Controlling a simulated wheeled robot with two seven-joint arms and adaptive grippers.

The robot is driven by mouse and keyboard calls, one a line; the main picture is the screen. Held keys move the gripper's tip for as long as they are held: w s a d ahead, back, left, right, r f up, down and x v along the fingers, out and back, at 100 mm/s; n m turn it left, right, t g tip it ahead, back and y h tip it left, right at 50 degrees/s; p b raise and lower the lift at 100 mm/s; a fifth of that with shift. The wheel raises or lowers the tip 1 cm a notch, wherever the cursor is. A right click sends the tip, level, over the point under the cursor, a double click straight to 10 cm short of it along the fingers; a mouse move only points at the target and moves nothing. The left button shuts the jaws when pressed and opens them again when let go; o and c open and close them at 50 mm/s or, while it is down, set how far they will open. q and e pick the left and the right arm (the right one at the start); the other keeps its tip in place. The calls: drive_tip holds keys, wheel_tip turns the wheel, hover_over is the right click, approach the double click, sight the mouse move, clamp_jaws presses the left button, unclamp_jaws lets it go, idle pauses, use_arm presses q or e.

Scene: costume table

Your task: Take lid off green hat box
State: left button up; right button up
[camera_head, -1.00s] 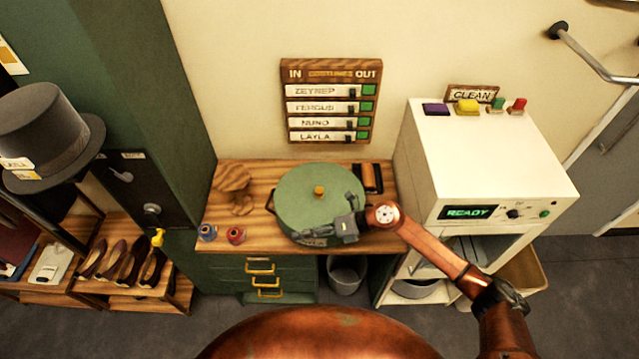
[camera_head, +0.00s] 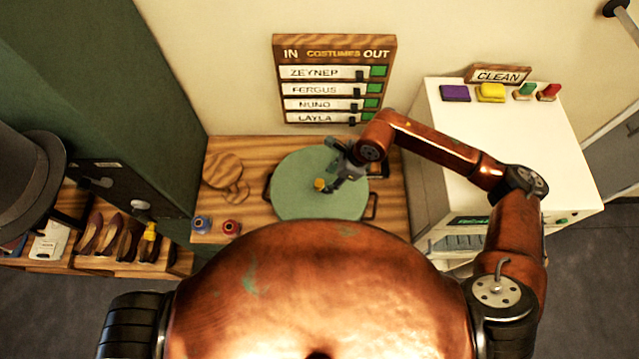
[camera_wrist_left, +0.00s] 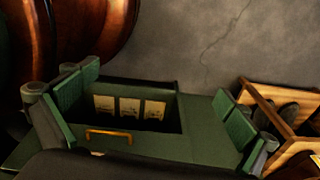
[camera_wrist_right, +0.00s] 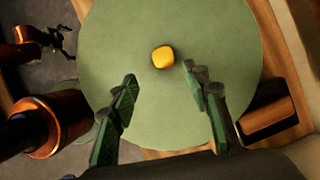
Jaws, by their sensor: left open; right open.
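The green hat box stands on the wooden counter with its round lid (camera_head: 300,203) on. A yellow knob (camera_head: 319,184) sits at the lid's middle. My right gripper (camera_head: 334,186) is above the lid, just right of the knob in the head view. In the right wrist view the knob (camera_wrist_right: 163,57) lies just beyond the open fingertips (camera_wrist_right: 160,78), not between them. The box's sides are mostly hidden under the lid.
A blue spool (camera_head: 201,223) and a red spool (camera_head: 231,227) stand at the counter's front left. A wooden hat stand (camera_head: 222,170) is left of the box. A white machine (camera_head: 500,130) stands right. An open green drawer with cards (camera_wrist_left: 130,108) shows below my left gripper.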

sight(320, 183)
drive_tip(key=shift+w+a+f+p, duration=0.3)
drive_tip(key=shift+a+f+p, duration=0.2)
drive_tip(key=shift+f, duration=0.15)
drive_tip(key=shift+w+a+f+p, duration=0.25)
drive_tip(key=shift+a+f+p, duration=0.25)
drive_tip(key=shift+f, duration=0.1)
drive_tip(key=x, duration=0.2)
drive_tip(key=shift+f, duration=0.4)
drive_tip(key=shift+w, duration=0.1)
drive_tip(key=shift+c, duration=0.2)
drive_tip(key=c, duration=1.1)
use_arm(q)
wheel_tip(320, 183, up, 3)
drive_tip(key=shift+w+f, duration=0.1)
drive_tip(key=shift+f, duration=0.05)
use_arm(e)
clamp_jaws()
use_arm(q)
drive_tip(key=shift+w, duration=0.1)
